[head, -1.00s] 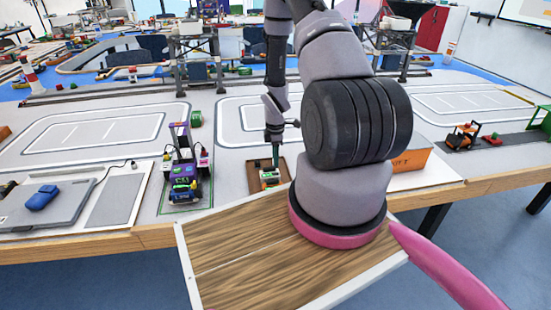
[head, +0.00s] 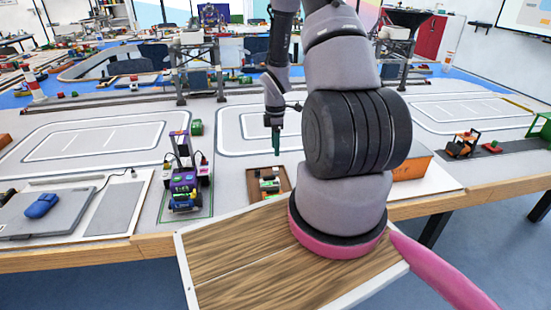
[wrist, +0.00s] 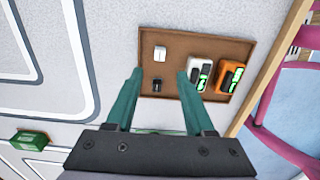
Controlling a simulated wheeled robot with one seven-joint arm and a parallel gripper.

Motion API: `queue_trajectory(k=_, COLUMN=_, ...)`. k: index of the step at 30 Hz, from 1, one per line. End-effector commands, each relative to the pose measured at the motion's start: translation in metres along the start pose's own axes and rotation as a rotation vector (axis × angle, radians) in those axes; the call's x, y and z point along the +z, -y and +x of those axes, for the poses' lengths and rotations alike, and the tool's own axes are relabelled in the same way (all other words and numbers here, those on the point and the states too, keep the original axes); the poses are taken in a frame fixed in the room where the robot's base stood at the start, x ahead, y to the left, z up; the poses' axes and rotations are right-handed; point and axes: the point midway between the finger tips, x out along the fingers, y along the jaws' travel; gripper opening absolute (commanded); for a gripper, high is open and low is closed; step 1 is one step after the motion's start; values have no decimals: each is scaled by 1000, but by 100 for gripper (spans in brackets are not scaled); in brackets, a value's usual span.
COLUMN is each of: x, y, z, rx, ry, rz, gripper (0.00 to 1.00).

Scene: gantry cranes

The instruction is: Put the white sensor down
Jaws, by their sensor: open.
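A shallow brown tray (wrist: 205,48) holds several small things in the wrist view; it also shows on the table in the head view (head: 252,187). A small white block (wrist: 160,52) lies in it, beyond my fingertips. A white device with a green display (wrist: 200,76) lies to its right. I cannot tell for sure which of these two is the white sensor. My gripper (wrist: 160,73) is open and empty, with its green fingers apart above the tray. In the head view my gripper (head: 275,147) hangs above the tray, clear of it.
A small black piece (wrist: 157,85) and an orange device (wrist: 231,77) also lie in the tray. A purple and black model vehicle (head: 184,188) stands left of the tray. An orange box (head: 412,163) stands to the right. The table's wooden front edge is close to the tray.

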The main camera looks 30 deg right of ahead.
Motion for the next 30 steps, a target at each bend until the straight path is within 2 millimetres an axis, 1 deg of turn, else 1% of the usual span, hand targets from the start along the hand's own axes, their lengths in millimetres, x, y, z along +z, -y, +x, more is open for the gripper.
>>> queue_trajectory(k=1, x=0, y=-1, z=-9, rx=3, ry=-1, rz=1, gripper=54)
queue_trajectory(k=3, x=0, y=-1, z=-17, rx=2, ry=-1, rz=0, gripper=54)
queue_trajectory(k=6, x=0, y=0, z=-24, rx=1, ry=-1, rz=0, gripper=54)
queue_trajectory(k=11, x=0, y=0, z=-28, rx=1, ry=0, rz=2, gripper=54)
queue_trajectory(k=14, x=-2, y=-2, z=-40, rx=15, ry=2, rz=34, gripper=54)
queue_trajectory(k=17, x=-6, y=-4, z=-74, rx=52, ry=2, rz=122, gripper=54)
queue_trajectory(k=19, x=-11, y=-4, z=-109, rx=90, ry=-4, rz=219, gripper=54)
queue_trajectory(k=20, x=-14, y=-3, z=-125, rx=106, ry=-9, rz=266, gripper=54)
queue_trajectory(k=21, x=-17, y=0, z=-146, rx=128, ry=-18, rz=333, gripper=54)
queue_trajectory(k=22, x=-20, y=2, z=-162, rx=145, ry=-28, rz=383, gripper=54)
queue_trajectory(k=23, x=-22, y=6, z=-177, rx=159, ry=-37, rz=434, gripper=54)
queue_trajectory(k=24, x=-26, y=12, z=-197, rx=178, ry=-53, rz=499, gripper=54)
queue_trajectory(k=26, x=-31, y=22, z=-226, rx=205, ry=-83, rz=598, gripper=54)
queue_trajectory(k=27, x=-35, y=29, z=-245, rx=221, ry=-105, rz=662, gripper=54)
queue_trajectory(k=29, x=-40, y=42, z=-271, rx=242, ry=-144, rz=758, gripper=54)
queue_trajectory(k=30, x=-43, y=52, z=-288, rx=253, ry=-173, rz=822, gripper=54)
